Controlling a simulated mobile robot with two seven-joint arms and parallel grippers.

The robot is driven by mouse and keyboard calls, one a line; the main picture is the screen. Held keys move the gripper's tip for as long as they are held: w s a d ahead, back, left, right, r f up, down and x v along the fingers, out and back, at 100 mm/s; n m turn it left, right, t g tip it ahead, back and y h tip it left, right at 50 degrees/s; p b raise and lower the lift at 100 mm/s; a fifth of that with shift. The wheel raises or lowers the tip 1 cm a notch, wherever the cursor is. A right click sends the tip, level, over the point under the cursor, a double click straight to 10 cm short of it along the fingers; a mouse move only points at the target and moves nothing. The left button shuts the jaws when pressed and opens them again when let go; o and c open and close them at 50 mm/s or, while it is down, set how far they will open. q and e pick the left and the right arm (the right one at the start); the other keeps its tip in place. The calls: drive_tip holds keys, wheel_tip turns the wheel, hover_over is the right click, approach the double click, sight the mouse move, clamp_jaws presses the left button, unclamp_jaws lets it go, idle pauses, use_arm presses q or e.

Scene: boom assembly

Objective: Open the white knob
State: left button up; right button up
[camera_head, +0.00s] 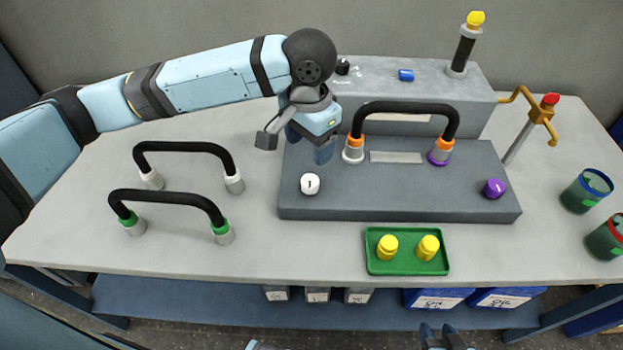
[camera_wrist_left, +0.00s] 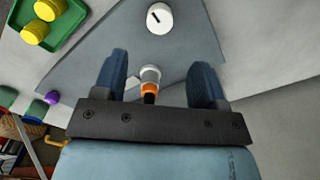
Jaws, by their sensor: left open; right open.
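The white knob (camera_head: 310,184) sits on the left part of the dark grey panel (camera_head: 400,206), with a short dark line on its face. In the left wrist view the white knob (camera_wrist_left: 159,17) shows at the top, beyond the fingertips. My left gripper (camera_head: 300,146) is above the panel, behind and above the knob and apart from it. Its two blue fingers (camera_wrist_left: 158,75) are spread with nothing held between them. An orange-and-white hose fitting (camera_wrist_left: 150,80) shows behind the gap. My right gripper (camera_head: 446,338) is only partly visible at the bottom edge, away from the knob.
A black hose (camera_head: 405,107) arches over the panel, close right of my left gripper. A purple knob (camera_head: 494,188) is at the panel's right. A green tray (camera_head: 407,269) with yellow pieces lies in front. Two loose black hoses (camera_head: 183,146) stand left. Table between is clear.

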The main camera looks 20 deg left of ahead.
sight(310, 181)
use_arm(q)
wheel_tip(310, 181, down, 11)
drive_tip(key=shift+r+b, duration=0.15)
drive_tip(key=shift+b, duration=0.4)
drive_tip(key=shift+r, duration=0.1)
drive_tip(key=c, duration=0.9)
